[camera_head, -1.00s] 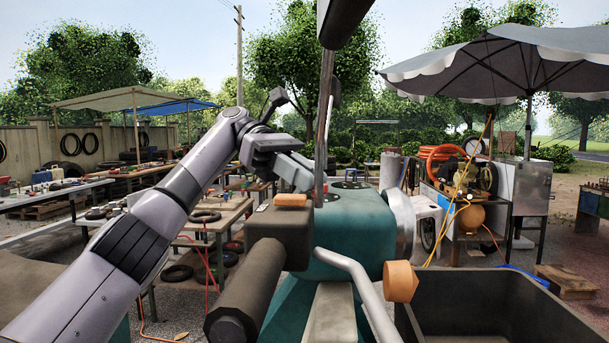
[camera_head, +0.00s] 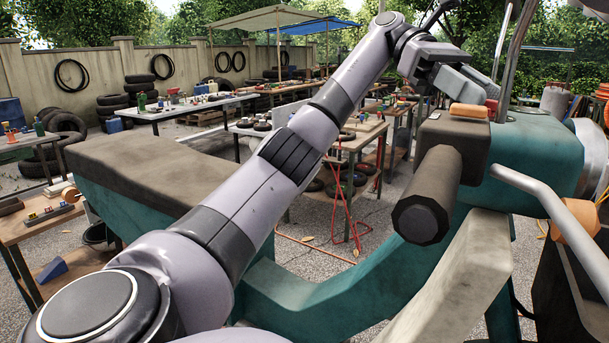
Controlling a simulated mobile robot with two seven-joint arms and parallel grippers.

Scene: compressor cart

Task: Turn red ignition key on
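My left gripper (camera_head: 478,82) reaches in from the left, above and behind the grey handlebar housing of a teal vehicle (camera_head: 537,148). Its fingers point right, towards the top of the teal front. They are seen from the side and partly overlap, so their opening cannot be judged. I cannot make out the red ignition key; the housing and the gripper cover part of the area around the fingertips. My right gripper is not in view.
Close to the gripper are an orange block (camera_head: 468,110) on the housing, a dark handlebar grip (camera_head: 427,195), a metal stem (camera_head: 515,55) and a bent grey lever (camera_head: 545,200). The brown seat (camera_head: 150,165) lies below left. Work tables (camera_head: 195,108) stand behind.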

